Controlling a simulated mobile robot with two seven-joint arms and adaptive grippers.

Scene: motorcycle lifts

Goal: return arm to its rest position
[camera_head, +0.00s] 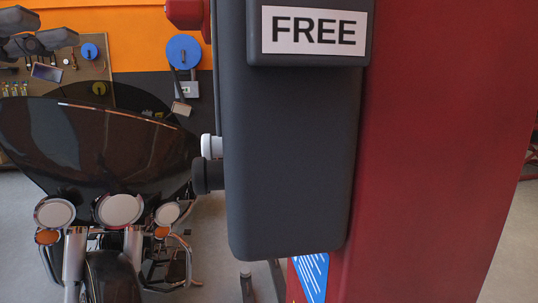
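A dark grey jointed shape (36,38) reaches in at the upper left edge, in front of the pegboard. I see nothing held there. My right gripper and arm are not in view. A dark grey control box (290,160) with a white "FREE" label (314,30) fills the middle. It is fixed to a red lift column (440,150). The dark shape is well apart from the box.
A motorcycle with a dark windshield (100,150) and round headlights (119,210) stands at the left. White and black round knobs (208,175) stick out from the box's left side. A blue reel (184,52) hangs on the orange and grey back wall. Grey floor shows at lower right.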

